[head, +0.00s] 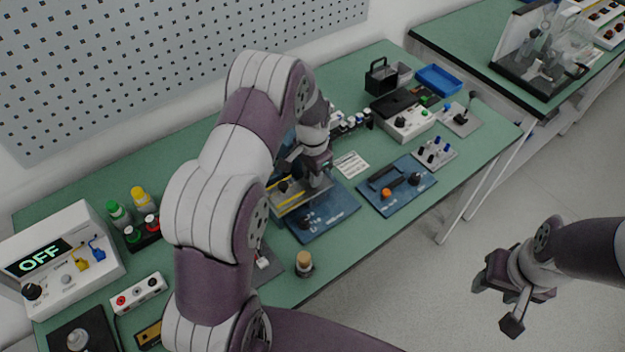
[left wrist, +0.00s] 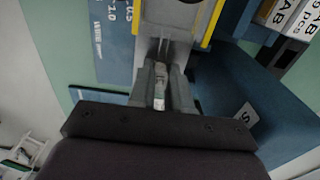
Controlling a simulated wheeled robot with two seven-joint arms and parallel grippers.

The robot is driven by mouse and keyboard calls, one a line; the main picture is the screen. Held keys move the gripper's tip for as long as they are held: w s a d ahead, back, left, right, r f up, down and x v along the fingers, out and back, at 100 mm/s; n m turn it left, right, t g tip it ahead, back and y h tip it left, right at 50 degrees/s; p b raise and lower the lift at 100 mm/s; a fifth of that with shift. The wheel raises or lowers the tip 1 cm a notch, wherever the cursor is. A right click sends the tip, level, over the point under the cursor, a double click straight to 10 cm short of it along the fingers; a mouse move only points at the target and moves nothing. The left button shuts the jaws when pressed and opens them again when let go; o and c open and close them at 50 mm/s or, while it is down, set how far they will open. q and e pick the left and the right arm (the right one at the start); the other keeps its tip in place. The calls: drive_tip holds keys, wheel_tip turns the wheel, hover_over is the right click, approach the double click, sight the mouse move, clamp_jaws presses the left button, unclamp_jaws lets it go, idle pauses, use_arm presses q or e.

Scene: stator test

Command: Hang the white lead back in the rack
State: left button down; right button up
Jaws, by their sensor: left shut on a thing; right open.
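My left gripper (head: 318,180) is over the blue board with the yellow-edged frame, partly hidden by its own wrist. In the left wrist view its fingers (left wrist: 163,88) are shut on a small pale piece (left wrist: 160,100), which looks like the plug of the white lead. Most of the lead is hidden, and I cannot follow its cord. I cannot tell for sure which thing is the lead rack. My right gripper (head: 500,300) is open and empty, over the floor beyond the table's front edge.
The yellow-edged frame (head: 285,205) is close by my left gripper. A blue board with an orange knob (head: 386,192) lies to the right. A white OFF meter (head: 70,270) and green and yellow bottles (head: 118,215) stand left. A blue tray (head: 438,80) is at the back right.

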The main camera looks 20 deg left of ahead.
use_arm(q)
drive_tip(key=shift+w+r+p, duration=0.1)
drive_tip(key=shift+r+p, duration=1.8)
drive_tip(key=shift+r, duration=0.75)
